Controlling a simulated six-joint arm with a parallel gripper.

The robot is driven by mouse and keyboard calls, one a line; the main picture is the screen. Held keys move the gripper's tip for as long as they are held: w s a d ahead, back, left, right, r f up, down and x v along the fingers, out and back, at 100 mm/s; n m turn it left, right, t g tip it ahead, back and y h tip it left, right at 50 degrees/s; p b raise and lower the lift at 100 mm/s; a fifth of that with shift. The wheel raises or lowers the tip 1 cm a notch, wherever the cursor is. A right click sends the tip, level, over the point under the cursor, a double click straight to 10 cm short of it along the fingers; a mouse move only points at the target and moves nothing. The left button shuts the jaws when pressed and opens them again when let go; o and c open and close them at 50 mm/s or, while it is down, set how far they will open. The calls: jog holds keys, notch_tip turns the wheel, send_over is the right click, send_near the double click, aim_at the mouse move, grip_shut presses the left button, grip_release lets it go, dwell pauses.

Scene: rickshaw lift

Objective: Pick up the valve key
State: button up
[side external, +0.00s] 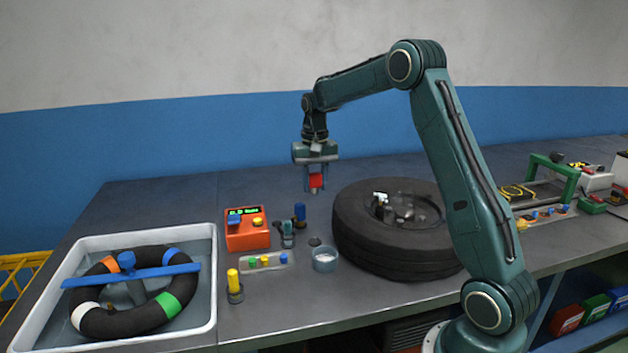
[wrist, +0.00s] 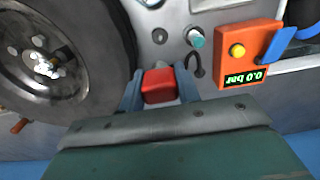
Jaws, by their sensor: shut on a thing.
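My gripper (side external: 315,188) is in the air above the grey bench, left of the large black tyre. Its jaws are shut on a small red block-like piece, which I take to be the valve key (side external: 316,181). In the wrist view the key (wrist: 159,86) sits between the two grey-blue fingers of my gripper (wrist: 159,92). A small grey part shows just beyond the red part. The rest of its shape is hidden or too small to tell. It looks clear of the bench.
The tyre (side external: 352,232) lies flat, with small metal parts in its hub. An orange pressure box (side external: 246,239) reading 0.0 bar, a small clear dish (side external: 325,259) and a blue-topped piece (side external: 299,210) stand left of it. A white basin (side external: 214,283) holds an inner tube (side external: 100,318).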

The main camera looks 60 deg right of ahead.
aim_at(316, 173)
jog(key=shift+r, duration=2.15)
jog(key=shift+s+d, duration=0.1)
jog(key=s+d+m, duration=0.4)
jog(key=s+d, duration=0.6)
jog(key=s, duration=0.5)
jog(key=shift+f+m, duration=0.3)
jog(key=shift+f, duration=0.1)
jog(key=shift+f, duration=0.1)
jog(key=shift+f, duration=2.15)
jog(key=shift+f, duration=1.35)
